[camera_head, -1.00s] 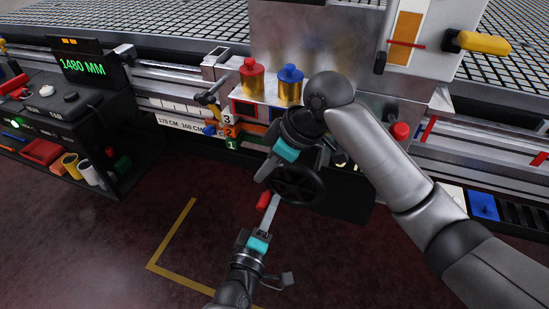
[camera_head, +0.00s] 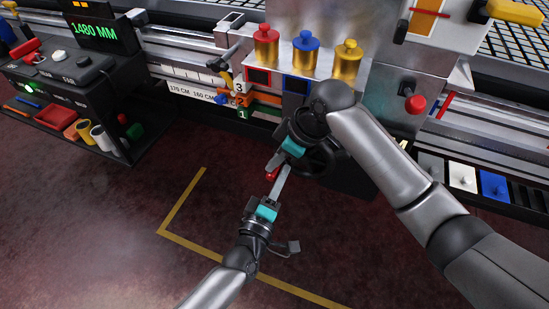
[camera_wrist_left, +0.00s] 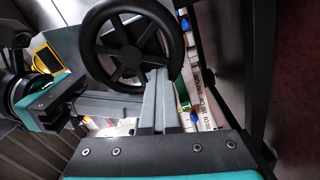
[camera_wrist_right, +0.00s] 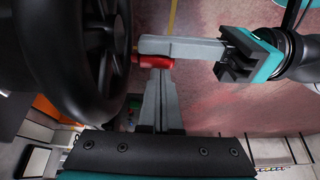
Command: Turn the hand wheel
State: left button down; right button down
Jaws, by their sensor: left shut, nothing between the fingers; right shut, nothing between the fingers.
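The black hand wheel (camera_head: 318,172) faces me on the machine's front, partly hidden by my right arm. Its spokes and hub show in the left wrist view (camera_wrist_left: 131,56), and its rim is close in the right wrist view (camera_wrist_right: 114,65). A red handle (camera_wrist_right: 153,62) sticks out from the wheel's side; it also shows in the head view (camera_head: 272,172). My left gripper (camera_head: 285,170) is shut and empty, its fingers beside the red handle. My right gripper (camera_wrist_right: 158,75) is shut and empty, its fingertips right at the handle; contact is unclear.
A black console (camera_head: 75,70) with a 1480 MM display and a shelf of parts stands at the left. Red, blue and gold knobs (camera_head: 306,55) stand above the wheel. A red button (camera_head: 414,103) is to the right.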

pick_arm(q)
jog(key=shift+a, duration=0.1)
pick_arm(e)
jog(key=shift+d+f, duration=0.1)
jog(key=shift+f, duration=0.35)
pick_arm(q)
jog(key=c, duration=1.6)
grip_release()
jog(key=shift+w+r, duration=0.1)
pick_arm(e)
jog(key=shift+s, duration=0.1)
pick_arm(q)
jog(key=c, duration=0.6)
grip_release()
jog(key=shift+a, duration=0.1)
